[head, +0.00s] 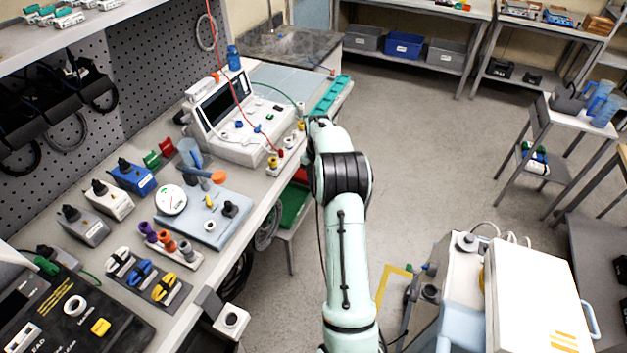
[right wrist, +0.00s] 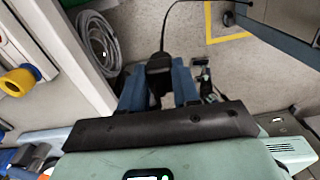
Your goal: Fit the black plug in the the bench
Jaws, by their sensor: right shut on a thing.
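My right gripper (right wrist: 158,92) is shut on the black plug (right wrist: 160,64), seen in the right wrist view between its two blue fingers. A thin black cable runs from the plug up to the top of that picture. The plug is in the air, apart from the bench. In the head view my right arm reaches beside the bench's right edge, and its gripper and the plug are hidden by the arm. The bench (head: 207,271) runs along the left. A white box with a round dark opening (head: 232,318) is at its front edge. My left gripper is in neither view.
On the bench stand a white monitor unit (head: 240,120), a blue-grey tray (head: 205,222) and several connectors. A coiled grey cable (right wrist: 98,45) hangs beside the bench. A white cart (head: 535,300) stands at the lower right. The floor (head: 430,150) between is mostly clear.

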